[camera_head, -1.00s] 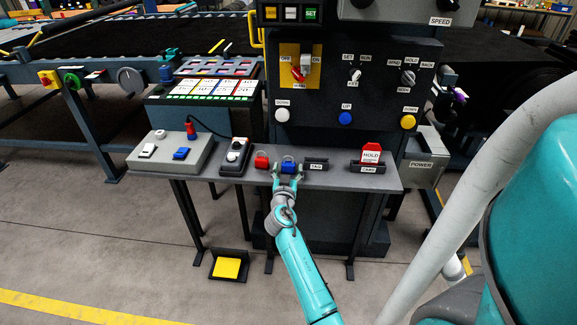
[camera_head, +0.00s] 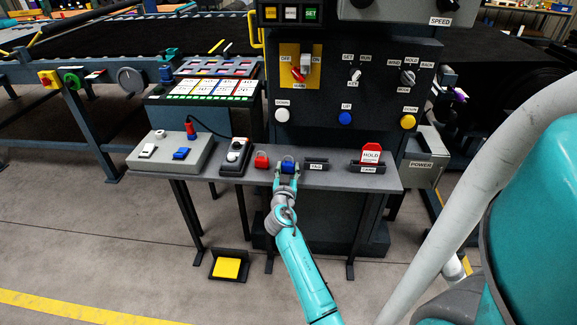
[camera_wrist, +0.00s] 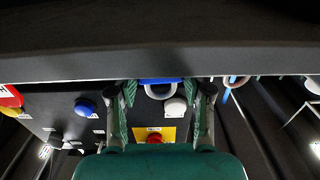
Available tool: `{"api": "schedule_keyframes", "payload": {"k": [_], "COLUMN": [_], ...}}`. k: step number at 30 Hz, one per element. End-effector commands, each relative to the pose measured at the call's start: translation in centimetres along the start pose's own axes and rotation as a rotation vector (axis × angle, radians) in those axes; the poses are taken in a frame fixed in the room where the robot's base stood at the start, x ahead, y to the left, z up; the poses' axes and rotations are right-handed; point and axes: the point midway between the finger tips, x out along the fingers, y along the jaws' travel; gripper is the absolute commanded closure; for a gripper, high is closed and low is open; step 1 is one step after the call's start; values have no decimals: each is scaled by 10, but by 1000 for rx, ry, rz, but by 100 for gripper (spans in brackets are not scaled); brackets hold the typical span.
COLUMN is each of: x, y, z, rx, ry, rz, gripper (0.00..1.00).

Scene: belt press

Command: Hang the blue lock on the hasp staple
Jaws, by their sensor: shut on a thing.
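The blue lock (camera_head: 288,167), with a pale grey shackle, is at the front part of the grey shelf, beside the red lock. My gripper (camera_head: 287,175) is shut on it, with one finger on either side of the body. In the wrist view the blue lock (camera_wrist: 160,81) and its shackle show between my gripper's fingertips (camera_wrist: 163,92). The yellow plate (camera_head: 285,80) with the red and white MAIN switch (camera_head: 301,68) is on the dark panel above. I cannot make out the hasp staple clearly there.
The red lock (camera_head: 261,160) stands close on the left. A TAG holder (camera_head: 317,165) and a red HOLD card (camera_head: 371,153) are to the right on the shelf (camera_head: 338,180). Panel buttons and knobs stick out above. The air between shelf and panel is clear.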

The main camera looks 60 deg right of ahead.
Motion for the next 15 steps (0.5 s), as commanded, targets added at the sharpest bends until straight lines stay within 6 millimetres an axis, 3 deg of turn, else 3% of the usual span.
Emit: {"api": "schedule_keyframes", "payload": {"k": [15], "x": [0], "y": [0], "z": [-14], "rx": [1], "ry": [1], "rz": [0], "gripper": [88]}}
